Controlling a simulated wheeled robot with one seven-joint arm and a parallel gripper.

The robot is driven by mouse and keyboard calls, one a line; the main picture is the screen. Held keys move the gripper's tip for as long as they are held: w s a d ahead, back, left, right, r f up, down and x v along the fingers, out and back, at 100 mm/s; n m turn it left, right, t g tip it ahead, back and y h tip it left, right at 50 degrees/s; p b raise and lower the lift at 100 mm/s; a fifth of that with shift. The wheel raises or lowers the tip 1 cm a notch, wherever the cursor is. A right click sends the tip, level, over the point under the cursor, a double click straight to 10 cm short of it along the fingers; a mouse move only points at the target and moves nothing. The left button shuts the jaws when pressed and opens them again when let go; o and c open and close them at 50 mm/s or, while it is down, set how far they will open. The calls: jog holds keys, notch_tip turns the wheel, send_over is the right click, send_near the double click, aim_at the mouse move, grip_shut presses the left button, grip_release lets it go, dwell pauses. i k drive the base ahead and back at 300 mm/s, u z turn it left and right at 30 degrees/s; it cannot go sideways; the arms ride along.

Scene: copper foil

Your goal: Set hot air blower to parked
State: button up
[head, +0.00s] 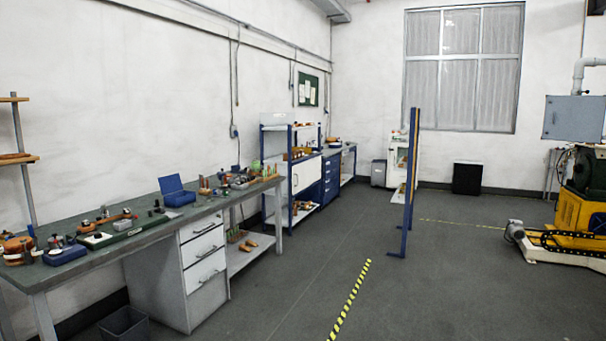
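I cannot make out a hot air blower for certain in the head view; the tools on the benches are too small to tell apart. A long workbench (150,228) along the left wall carries several small tools and parts. At its near end are an orange-brown item (16,247) and a blue item (64,254). An open blue case (176,191) stands toward the back of the bench. My gripper is not in view.
White drawers (204,258) sit under the bench, with a dark bin (124,324) on the floor. A blue-framed shelf (291,170) stands beyond. A blue post frame (410,190) rises mid-floor. A yellow machine (580,210) is at right. Floor beside the striped line (350,298) is clear.

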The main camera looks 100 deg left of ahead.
aim_at(223, 174)
jog(key=u, duration=3.75)
jog(key=i, duration=1.55)
jog(key=z, duration=0.25)
jog(key=i, duration=3.55)
jog(key=u, duration=0.5)
jog(key=i, duration=2.05)
jog(key=u, duration=0.4)
